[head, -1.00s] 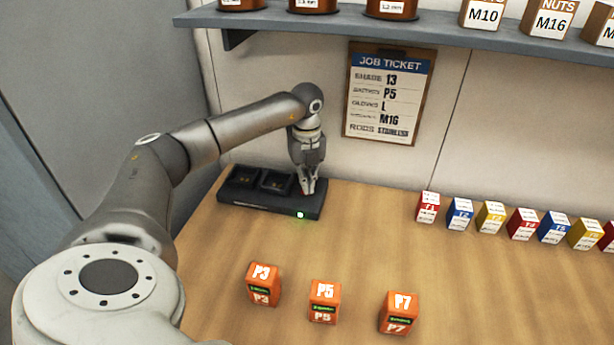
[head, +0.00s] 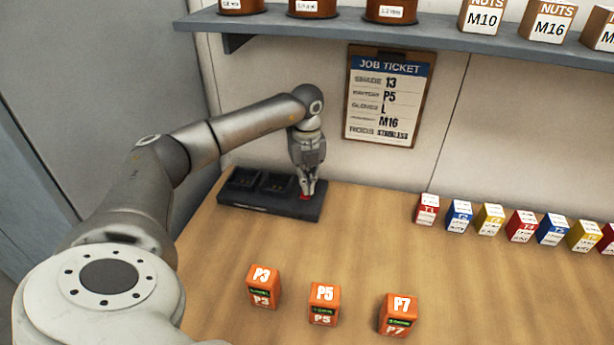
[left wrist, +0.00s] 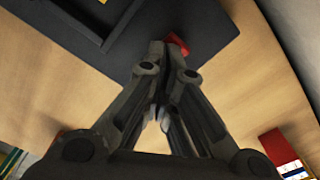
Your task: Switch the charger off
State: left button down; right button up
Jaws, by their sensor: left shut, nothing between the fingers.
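The charger (head: 262,207) is a black block with two empty bays, at the back left of the bench in the head view. It also shows in the left wrist view (left wrist: 120,45). A red switch (head: 304,196) sits at its right end and shows in the left wrist view (left wrist: 177,43) just beyond my fingertips. My left gripper (head: 308,190) is shut and empty, fingers pointing down at the switch. I cannot tell whether they touch it. No green light shows on the charger's front. My right gripper is not in view.
Orange batteries P3 (head: 263,287), P5 (head: 324,304) and P7 (head: 398,315) stand at the front. Several coloured boxes (head: 490,218) line the right. A job ticket (head: 388,98) hangs on the wall below a shelf (head: 420,37). The middle of the bench is clear.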

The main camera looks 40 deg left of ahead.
pick_arm(q)
jog(key=shift+r+p, duration=2)
jog(key=shift+r, duration=0.9)
jog(key=shift+f, duration=0.1)
